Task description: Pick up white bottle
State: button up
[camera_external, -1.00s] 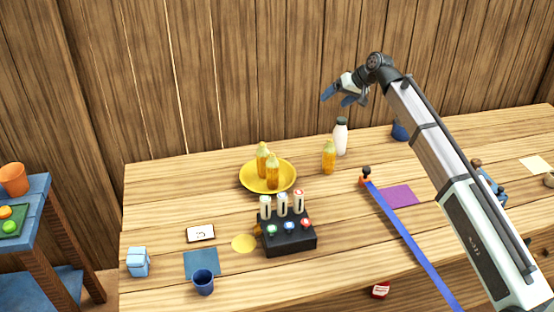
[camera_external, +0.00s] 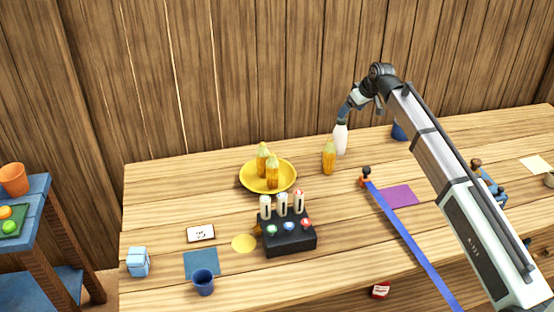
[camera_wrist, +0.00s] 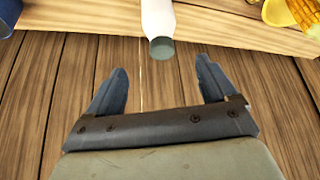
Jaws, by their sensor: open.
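The white bottle (camera_external: 340,140) stands upright near the back edge of the wooden table, at the wall. In the external view my gripper (camera_external: 345,112) is at the height of the bottle's top, and its fingers hide the cap. In the wrist view the white bottle (camera_wrist: 158,22) shows at the top centre with its grey-green cap towards me. My gripper (camera_wrist: 158,80) is open there, with one blue-grey finger on each side and nothing between them. The bottle's cap lies just beyond the line of the fingertips.
A yellow bottle (camera_external: 329,157) stands close left of the white bottle. A dark blue cup (camera_external: 399,131) stands to the right. A black rack (camera_external: 289,240) is at the front. The wooden wall (camera_external: 240,70) is close behind.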

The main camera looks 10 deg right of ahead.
aim_at(339, 125)
jog(key=x, duration=0.5)
jog(key=shift+f, duration=0.1)
jog(key=shift+s+x, duration=0.1)
jog(key=shift+x, duration=1.4)
jog(key=shift+s+x, duration=0.15)
jog(key=shift+x, duration=1.4)
jog(key=shift+c, duration=0.4)
grip_shut()
